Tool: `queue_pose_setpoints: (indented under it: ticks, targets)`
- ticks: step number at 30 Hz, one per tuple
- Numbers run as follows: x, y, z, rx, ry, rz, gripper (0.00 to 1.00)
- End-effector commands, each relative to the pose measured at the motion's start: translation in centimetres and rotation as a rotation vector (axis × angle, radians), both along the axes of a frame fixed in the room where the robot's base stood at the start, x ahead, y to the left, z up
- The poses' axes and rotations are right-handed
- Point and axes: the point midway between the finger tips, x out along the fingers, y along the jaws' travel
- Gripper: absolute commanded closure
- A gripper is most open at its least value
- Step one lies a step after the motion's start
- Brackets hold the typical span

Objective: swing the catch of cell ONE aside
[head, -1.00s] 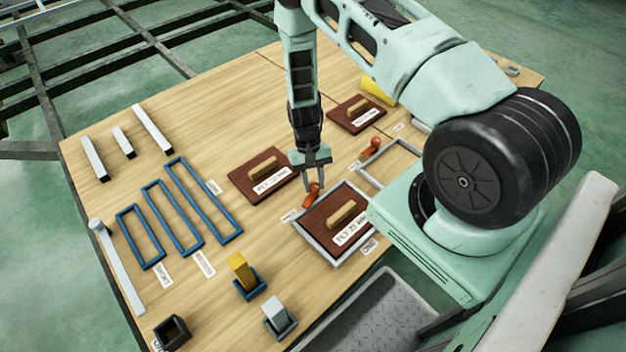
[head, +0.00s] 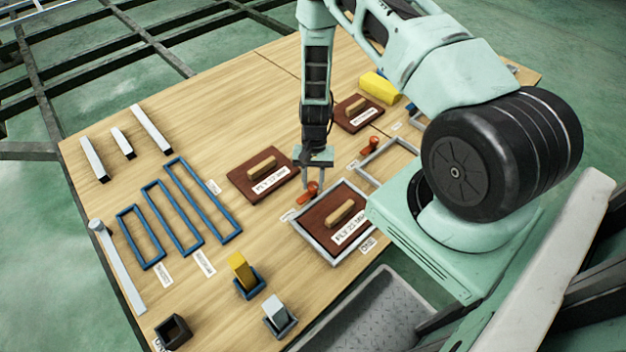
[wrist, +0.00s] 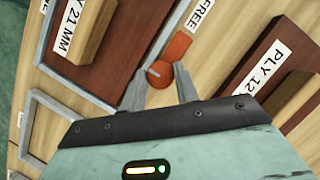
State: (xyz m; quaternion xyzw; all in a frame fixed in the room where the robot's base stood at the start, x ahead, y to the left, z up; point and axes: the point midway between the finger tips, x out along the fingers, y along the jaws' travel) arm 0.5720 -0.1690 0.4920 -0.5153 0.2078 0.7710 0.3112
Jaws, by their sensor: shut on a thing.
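Cell ONE is a grey frame (head: 300,241) holding a dark red-brown panel with a wooden handle, marked PLY 21 MM (head: 316,214). Its orange-red catch (head: 304,196) is at the frame's upper left corner. In the wrist view the catch (wrist: 178,45) lies clear of the panel, its flat end pointing at the FREE label (wrist: 201,16). My gripper (head: 314,186) is shut on the catch's round knob, with a finger on each side; this shows in the wrist view (wrist: 157,73). The fingers partly hide the catch in the head view.
A PLY 12 MM panel (head: 250,183) lies on the table just left of my gripper. An empty grey frame (head: 366,180) with its own orange catch (head: 368,149) stands to the right. Blue frames (head: 170,222) and metal bars (head: 151,130) lie further left.

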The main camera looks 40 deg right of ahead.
Motion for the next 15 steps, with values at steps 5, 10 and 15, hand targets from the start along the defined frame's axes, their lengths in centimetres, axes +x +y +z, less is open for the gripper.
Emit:
queue_pose_setpoints:
  ticks: [5,10,15]
  targets:
    - [0.09,-0.05,0.0,-0.001,-0.002,-0.001,0.92]
    - [0.06,-0.03,0.0,-0.002,-0.001,-0.001,0.48]
    - [0.03,-0.01,0.0,-0.001,-0.001,0.0,0.48]
